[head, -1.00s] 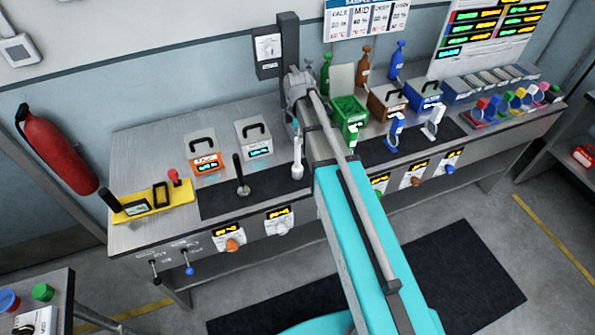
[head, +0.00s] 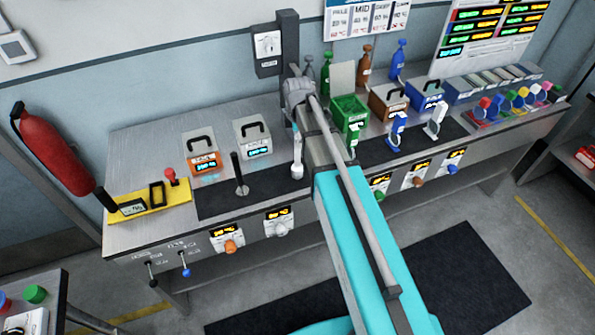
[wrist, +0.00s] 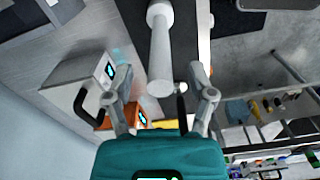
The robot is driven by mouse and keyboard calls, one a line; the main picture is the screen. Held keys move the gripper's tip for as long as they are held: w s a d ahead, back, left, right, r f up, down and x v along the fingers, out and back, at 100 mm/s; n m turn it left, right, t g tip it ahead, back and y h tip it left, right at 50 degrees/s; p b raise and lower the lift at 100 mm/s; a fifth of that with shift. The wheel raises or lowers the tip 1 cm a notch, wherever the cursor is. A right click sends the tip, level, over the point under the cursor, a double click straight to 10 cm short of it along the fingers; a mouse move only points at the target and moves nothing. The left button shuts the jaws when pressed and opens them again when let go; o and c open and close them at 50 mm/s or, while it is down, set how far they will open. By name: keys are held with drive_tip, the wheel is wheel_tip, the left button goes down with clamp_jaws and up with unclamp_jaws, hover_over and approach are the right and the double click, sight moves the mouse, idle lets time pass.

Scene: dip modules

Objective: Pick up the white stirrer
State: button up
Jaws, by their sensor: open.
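The white stirrer (head: 297,158) stands upright at the right part of the left dark mat, right beside my arm in the head view. In the wrist view the white stirrer (wrist: 160,50) is a pale rod with a wider end at the top of the picture. Its near end lies in line with the gap between my fingers. My gripper (wrist: 159,96) is open, with one finger on each side of that line and no contact visible. In the head view my gripper is mostly hidden by my arm.
A black stirrer (head: 239,175) stands left of the white one. An orange-labelled box (head: 202,160) and a white box (head: 252,140) stand behind. A green container (head: 349,112) is to the right. A yellow tray (head: 150,202) lies at the left end.

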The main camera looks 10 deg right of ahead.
drive_tip(key=shift+f+b, duration=0.8)
drive_tip(key=shift+f, duration=0.25)
clamp_jaws()
drive_tip(key=shift+r, duration=0.2)
drive_tip(key=s+r+p, duration=1.2)
drive_tip(key=s+p, duration=0.1)
drive_tip(key=s, duration=0.1)
drive_tip(key=shift+d+r, duration=0.35)
drive_tip(key=shift+f, duration=0.1)
idle(0.7)
